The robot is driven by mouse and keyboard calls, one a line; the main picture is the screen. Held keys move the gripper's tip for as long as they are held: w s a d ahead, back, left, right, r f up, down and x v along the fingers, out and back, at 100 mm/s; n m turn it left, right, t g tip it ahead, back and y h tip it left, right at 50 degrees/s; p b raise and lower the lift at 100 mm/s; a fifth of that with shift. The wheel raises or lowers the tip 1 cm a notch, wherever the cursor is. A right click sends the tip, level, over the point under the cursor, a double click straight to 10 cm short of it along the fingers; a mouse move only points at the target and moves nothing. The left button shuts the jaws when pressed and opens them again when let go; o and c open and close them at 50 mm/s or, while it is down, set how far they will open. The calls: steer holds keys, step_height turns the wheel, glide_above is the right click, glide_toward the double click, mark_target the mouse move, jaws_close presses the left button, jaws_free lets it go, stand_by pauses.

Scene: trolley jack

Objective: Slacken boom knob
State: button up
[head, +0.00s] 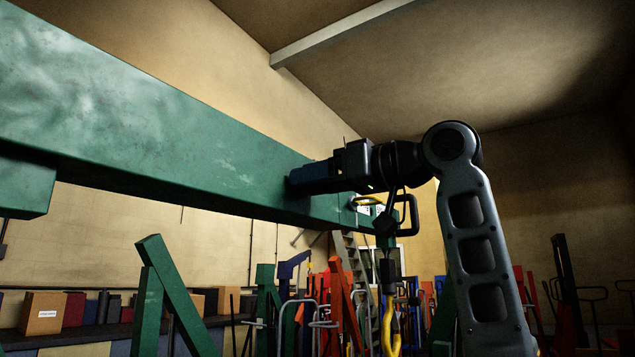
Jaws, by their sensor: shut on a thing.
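The green boom (170,140) runs from the upper left down to the middle of the head view. My gripper (312,177) reaches in from the right, with its fingers against the side of the boom near its far end. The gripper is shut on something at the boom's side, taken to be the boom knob. The knob itself is hidden behind the fingers, so its shape and setting cannot be seen. A dark hook fitting (385,225) hangs at the boom's end, close below my wrist, with a yellow hook part (390,325) lower down.
Green slanted posts (175,295) stand below the boom at the left. An orange frame (345,305), a ladder (350,265) and several trolleys crowd the floor behind. A cardboard box (43,313) sits on a shelf at the far left. The air above the boom is clear.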

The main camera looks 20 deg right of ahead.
steer(key=n+b, duration=0.1)
steer(key=n, duration=0.6)
steer(key=shift+d+b, duration=0.15)
steer(key=shift+b, duration=0.15)
steer(key=n+b, duration=0.1)
steer(key=n, duration=0.5)
steer(key=shift+n, duration=0.3)
steer(key=n, duration=0.6)
steer(key=shift+w+r, duration=0.1)
steer(key=shift+r, duration=0.05)
steer(key=n, duration=0.3)
steer(key=shift+n, duration=2)
steer(key=o, duration=1)
steer(key=shift+r, duration=0.1)
steer(key=shift+c, duration=0.2)
